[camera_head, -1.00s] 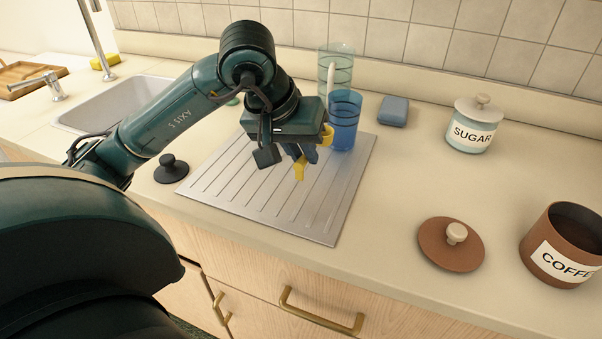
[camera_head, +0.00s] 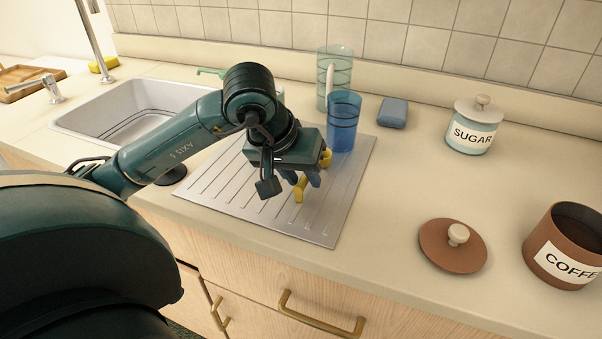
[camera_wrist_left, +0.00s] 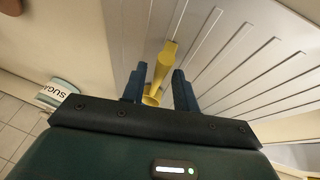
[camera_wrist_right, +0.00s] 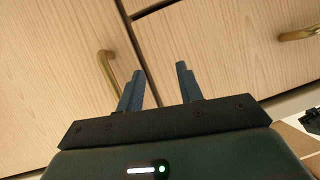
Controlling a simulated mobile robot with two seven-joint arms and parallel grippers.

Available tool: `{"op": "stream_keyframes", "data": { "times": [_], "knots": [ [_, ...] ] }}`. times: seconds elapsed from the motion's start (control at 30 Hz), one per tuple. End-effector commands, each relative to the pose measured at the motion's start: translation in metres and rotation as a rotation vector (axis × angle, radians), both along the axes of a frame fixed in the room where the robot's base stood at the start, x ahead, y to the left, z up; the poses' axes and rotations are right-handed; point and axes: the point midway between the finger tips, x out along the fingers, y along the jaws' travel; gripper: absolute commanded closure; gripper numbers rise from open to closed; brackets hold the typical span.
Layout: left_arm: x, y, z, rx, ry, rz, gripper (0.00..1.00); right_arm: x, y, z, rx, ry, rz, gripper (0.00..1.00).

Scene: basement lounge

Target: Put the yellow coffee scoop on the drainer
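The yellow coffee scoop (camera_head: 300,189) is between the fingers of my left gripper (camera_head: 302,178), low over the grey ribbed drainer (camera_head: 325,222). One end reaches past the fingertips above the drainer (camera_wrist_left: 225,50). Whether that end touches the drainer is hard to tell. In the right wrist view my right gripper (camera_wrist_right: 160,72) is open and empty before wooden cabinet fronts; it is outside the head view.
A blue glass (camera_head: 344,120) and a greenish glass (camera_head: 335,65) stand at the drainer's back edge, close to my left gripper. A blue sponge (camera_head: 393,112), sugar jar (camera_head: 473,128), brown lid (camera_head: 452,246) and coffee jar (camera_head: 562,250) are to the right. The sink (camera_head: 120,110) is left.

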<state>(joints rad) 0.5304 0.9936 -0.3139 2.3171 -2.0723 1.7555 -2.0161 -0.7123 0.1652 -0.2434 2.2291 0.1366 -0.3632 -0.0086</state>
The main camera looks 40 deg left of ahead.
Motion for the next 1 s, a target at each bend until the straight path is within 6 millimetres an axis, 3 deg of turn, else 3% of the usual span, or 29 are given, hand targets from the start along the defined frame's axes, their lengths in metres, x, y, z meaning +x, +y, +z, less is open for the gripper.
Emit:
{"op": "stream_keyframes", "data": {
  "times": [0.3, 0.47, 0.8, 1.0],
  "knots": [
    [0.000, 0.000, 0.001, 0.000, 0.001, 0.000, 0.63, -0.001, 0.000, -0.001, -0.002, 0.006, 0.001, 0.64],
    [-0.002, 0.001, 0.010, 0.001, -0.002, 0.000, 0.63, -0.002, 0.001, -0.002, -0.001, 0.027, 0.005, 0.64],
    [-0.032, 0.007, 0.077, 0.001, -0.007, 0.001, 0.63, -0.001, 0.003, -0.004, -0.004, 0.048, 0.012, 0.64],
    [-0.046, 0.009, 0.104, 0.001, -0.003, 0.001, 0.63, 0.003, 0.004, 0.001, -0.011, 0.041, 0.014, 0.64]
  ]
}}
